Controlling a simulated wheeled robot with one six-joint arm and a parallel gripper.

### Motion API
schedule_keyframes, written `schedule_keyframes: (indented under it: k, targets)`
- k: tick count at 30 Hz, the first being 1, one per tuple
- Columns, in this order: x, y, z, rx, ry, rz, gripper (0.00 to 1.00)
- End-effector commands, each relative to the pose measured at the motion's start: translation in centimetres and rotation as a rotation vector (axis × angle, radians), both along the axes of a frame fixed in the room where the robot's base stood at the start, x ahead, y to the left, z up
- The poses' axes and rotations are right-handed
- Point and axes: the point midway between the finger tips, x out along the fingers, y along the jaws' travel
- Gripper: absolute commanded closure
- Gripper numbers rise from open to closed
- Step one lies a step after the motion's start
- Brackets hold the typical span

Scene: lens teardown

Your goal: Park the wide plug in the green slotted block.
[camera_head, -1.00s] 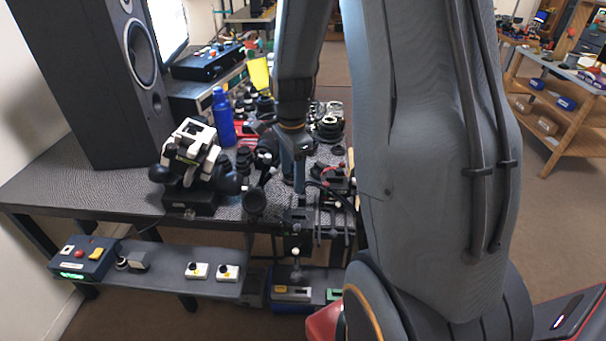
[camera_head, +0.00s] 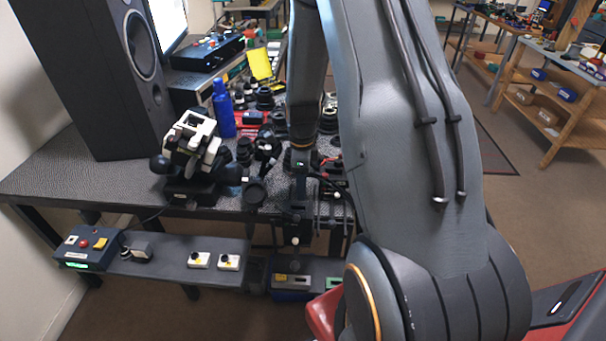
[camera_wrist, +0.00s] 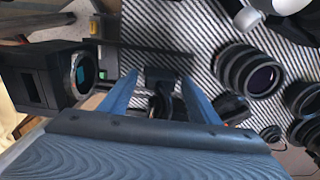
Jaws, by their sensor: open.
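My gripper (camera_wrist: 160,97) is open; its two blue fingers stand apart in the wrist view. A dark T-shaped piece (camera_wrist: 162,76) shows between and beyond the fingers; I cannot tell whether it is the wide plug or whether the fingers touch it. In the head view my wrist is over the front edge of the bench, and the fingertips are hard to make out. A small green block (camera_head: 333,283) lies on the low shelf below the bench, partly hidden by my arm; its slot is too small to make out.
A black camera body (camera_wrist: 42,80) is left of the fingers and a black lens (camera_wrist: 246,70) is right, on a striped surface. The bench (camera_head: 95,180) also carries a blue bottle (camera_head: 223,112) and a tall speaker (camera_head: 95,80). A control box (camera_head: 88,248) sits on the lower shelf.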

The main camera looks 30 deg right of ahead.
Motion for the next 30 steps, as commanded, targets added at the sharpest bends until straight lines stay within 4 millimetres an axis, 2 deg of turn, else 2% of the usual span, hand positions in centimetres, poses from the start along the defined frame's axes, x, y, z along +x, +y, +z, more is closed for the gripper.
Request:
schedule_keyframes:
  k: [12,18,19,23,30]
  targets:
    - [0.02,0.02,-0.71,-0.001,-0.001,0.001,0.44]
    - [0.00,0.02,-0.70,-0.001,-0.001,0.001,0.74]
    - [0.00,0.02,-0.70,-0.001,-0.001,0.001,0.57]
    - [0.00,0.02,-0.69,-0.001,-0.001,0.001,0.79]
    - [0.00,0.02,-0.58,-0.001,-0.001,0.001,0.79]
